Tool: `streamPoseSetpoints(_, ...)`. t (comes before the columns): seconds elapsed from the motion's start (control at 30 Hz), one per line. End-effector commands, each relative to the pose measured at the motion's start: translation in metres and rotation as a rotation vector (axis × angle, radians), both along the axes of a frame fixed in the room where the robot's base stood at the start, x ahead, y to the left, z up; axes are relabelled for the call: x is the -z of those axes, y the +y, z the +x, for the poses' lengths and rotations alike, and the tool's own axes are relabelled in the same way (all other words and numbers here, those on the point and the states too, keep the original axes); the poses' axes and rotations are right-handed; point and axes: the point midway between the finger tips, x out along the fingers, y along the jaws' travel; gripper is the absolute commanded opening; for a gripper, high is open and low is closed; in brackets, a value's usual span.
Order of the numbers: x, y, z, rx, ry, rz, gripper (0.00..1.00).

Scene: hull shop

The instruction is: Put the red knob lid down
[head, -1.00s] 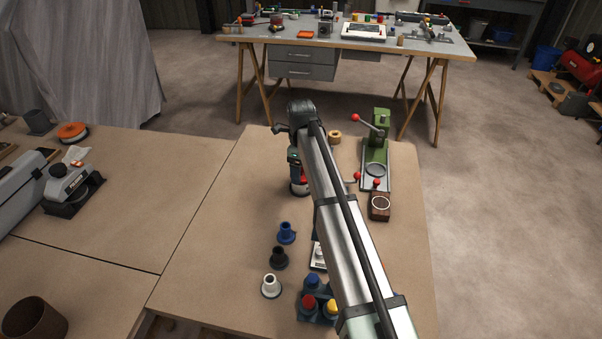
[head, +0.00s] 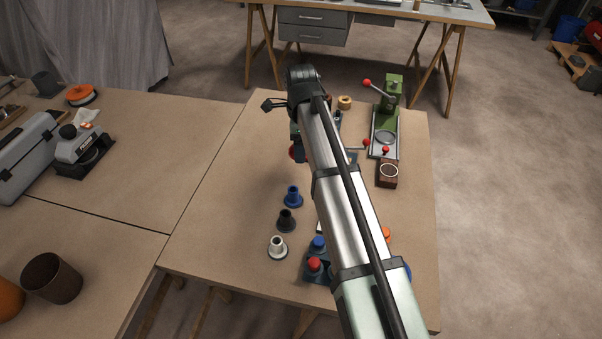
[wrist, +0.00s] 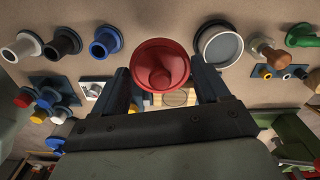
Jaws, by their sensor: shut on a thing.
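The red knob lid (wrist: 160,62) is a round red disc with a knob in its middle. It sits between the two dark fingers of my gripper (wrist: 163,76) in the wrist view, which are shut on it. In the head view only a small red part of the lid (head: 292,153) shows at the left of my arm, beyond the blue knobbed piece; the arm hides most of the gripper. I cannot tell how high the lid is above the table. A round container with a pale rim (wrist: 220,44) stands right beside the lid in the wrist view.
White (head: 277,246), black (head: 286,220) and blue (head: 292,196) knobbed pieces stand in a row on the table (head: 225,205). A dark holder with coloured knobs (head: 316,274) is nearer me. A green press (head: 386,130) stands at right. The table's left-middle is clear.

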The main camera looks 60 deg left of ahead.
Motion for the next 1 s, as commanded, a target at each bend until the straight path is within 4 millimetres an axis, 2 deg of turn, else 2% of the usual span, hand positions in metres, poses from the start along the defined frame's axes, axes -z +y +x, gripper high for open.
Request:
streamPoseSetpoints(0.17, 0.018, -0.004, -0.004, -0.02, 0.0, -0.002, 0.46)
streamPoseSetpoints(0.4, 0.055, -0.004, -0.003, -0.019, 0.001, -0.002, 0.46)
streamPoseSetpoints(0.63, 0.071, -0.003, -0.003, -0.018, 0.001, -0.001, 0.46)
streamPoseSetpoints(0.87, 0.098, -0.003, -0.003, -0.018, 0.001, -0.001, 0.46)
streamPoseSetpoints(1.0, 0.101, -0.003, -0.003, -0.018, 0.0, 0.0, 0.46)
